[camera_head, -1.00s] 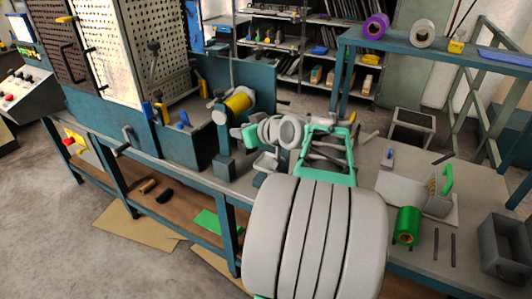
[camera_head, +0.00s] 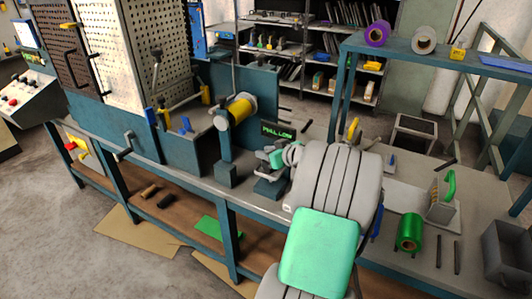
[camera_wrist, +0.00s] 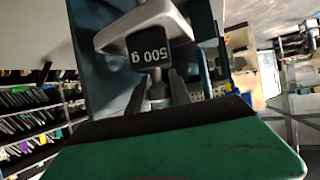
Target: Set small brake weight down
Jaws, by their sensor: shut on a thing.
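A small black weight marked "500 g" (camera_wrist: 152,52) shows upside down in the wrist view. In the head view my gripper (camera_head: 267,167) is low over the bench, close to a small blue block-like stand (camera_head: 270,188). The weight cannot be made out there. Whether the weight touches a surface below is not clear.
A yellow roll (camera_head: 240,108) on a blue post stands left of my gripper. A small display reading "PULL LOW" (camera_head: 278,131) is just behind it. A green roll (camera_head: 409,232) and a grey bin (camera_head: 508,250) lie to the right. My arm hides the bench's middle.

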